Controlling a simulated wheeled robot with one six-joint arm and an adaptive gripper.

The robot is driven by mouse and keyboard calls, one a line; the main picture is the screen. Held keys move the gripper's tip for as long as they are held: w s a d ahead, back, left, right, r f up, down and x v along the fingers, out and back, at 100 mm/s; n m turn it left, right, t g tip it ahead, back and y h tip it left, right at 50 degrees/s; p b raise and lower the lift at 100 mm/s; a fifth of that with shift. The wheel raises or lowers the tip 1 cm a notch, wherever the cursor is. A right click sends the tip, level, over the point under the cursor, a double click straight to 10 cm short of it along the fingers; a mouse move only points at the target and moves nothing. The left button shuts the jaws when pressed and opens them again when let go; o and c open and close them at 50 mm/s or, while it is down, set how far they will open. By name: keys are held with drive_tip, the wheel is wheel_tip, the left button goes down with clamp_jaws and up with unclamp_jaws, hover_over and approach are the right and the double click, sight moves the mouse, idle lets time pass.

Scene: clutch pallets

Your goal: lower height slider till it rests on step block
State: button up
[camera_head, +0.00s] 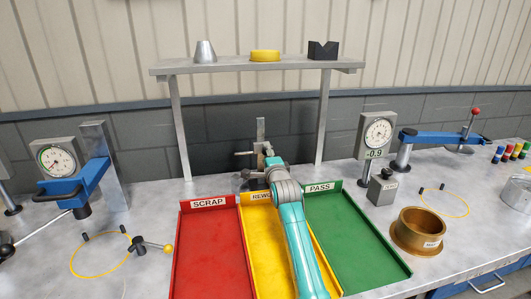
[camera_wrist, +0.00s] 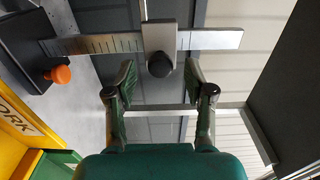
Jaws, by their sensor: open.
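The height gauge stands behind the yellow tray in the head view, its upright scale (camera_head: 261,131) partly hidden by my arm. In the wrist view the scale (camera_wrist: 100,44) runs sideways from a dark base (camera_wrist: 25,50). The grey slider (camera_wrist: 159,36) sits partway along it and carries a round black knob (camera_wrist: 160,65). My gripper (camera_wrist: 160,78) is open, its fingers on either side of the knob's line. The knob appears just beyond the fingertips; contact is not visible. I cannot make out the step block in either view.
An orange knob (camera_wrist: 58,75) sits by the gauge base. Red (camera_head: 210,250), yellow (camera_head: 262,260) and green (camera_head: 355,240) trays lie in front. A shelf (camera_head: 225,67) stands over the gauge on legs. A dial gauge (camera_head: 378,132) and brass cup (camera_head: 420,230) are at right.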

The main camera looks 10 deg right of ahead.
drive_tip(key=shift+w, duration=1.4)
drive_tip(key=shift+c, duration=0.2)
drive_tip(key=shift+s+r, duration=0.1)
clamp_jaws()
